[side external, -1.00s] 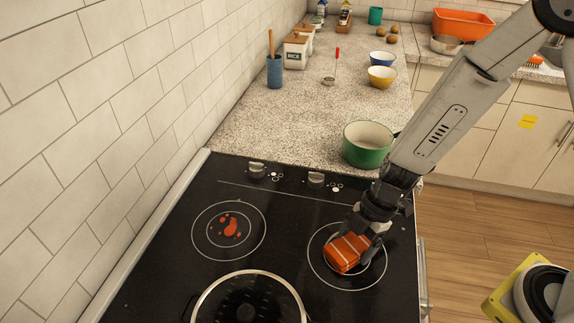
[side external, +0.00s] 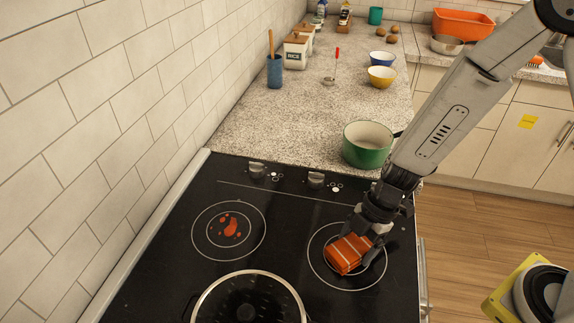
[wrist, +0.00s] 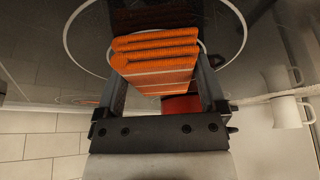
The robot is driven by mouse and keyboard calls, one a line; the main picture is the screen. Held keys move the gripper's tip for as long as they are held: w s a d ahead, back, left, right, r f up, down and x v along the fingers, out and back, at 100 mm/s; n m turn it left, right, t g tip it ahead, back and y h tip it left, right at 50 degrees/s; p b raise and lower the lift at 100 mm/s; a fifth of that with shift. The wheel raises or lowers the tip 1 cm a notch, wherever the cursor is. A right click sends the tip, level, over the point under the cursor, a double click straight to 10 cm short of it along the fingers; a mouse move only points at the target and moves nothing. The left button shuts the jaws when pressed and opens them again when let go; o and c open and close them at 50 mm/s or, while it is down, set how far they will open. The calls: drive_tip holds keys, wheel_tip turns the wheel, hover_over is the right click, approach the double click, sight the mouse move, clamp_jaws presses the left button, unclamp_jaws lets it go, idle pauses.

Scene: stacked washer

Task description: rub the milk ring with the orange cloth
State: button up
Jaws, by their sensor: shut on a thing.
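The folded orange cloth (side external: 348,255) with pale stripes is held low over the right burner circle of the black cooktop (side external: 285,225). I cannot tell whether it touches the glass. My gripper (side external: 366,238) is shut on the cloth and points down. In the wrist view, the cloth (wrist: 155,62) sits folded in layers between the two fingers of my gripper (wrist: 160,85). I cannot make out a milk ring apart from the printed white burner circles; the cloth and gripper hide part of the right circle.
A red-orange spill (side external: 231,228) lies on the left burner. A pot with a glass lid (side external: 248,300) stands at the front. A green pot (side external: 367,150) is on the counter behind my gripper. The cooktop between the burners is clear.

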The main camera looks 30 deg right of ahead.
sight(348, 281)
drive_tip(key=shift+s+a, duration=2.2)
drive_tip(key=shift+s, duration=0.05)
drive_tip(key=shift+w+d, duration=3.7)
drive_tip(key=shift+w, duration=0.05)
drive_tip(key=shift+w+d+r, duration=0.1)
drive_tip(key=shift+r, duration=0.05)
wheel_tip(348, 281, up, 8)
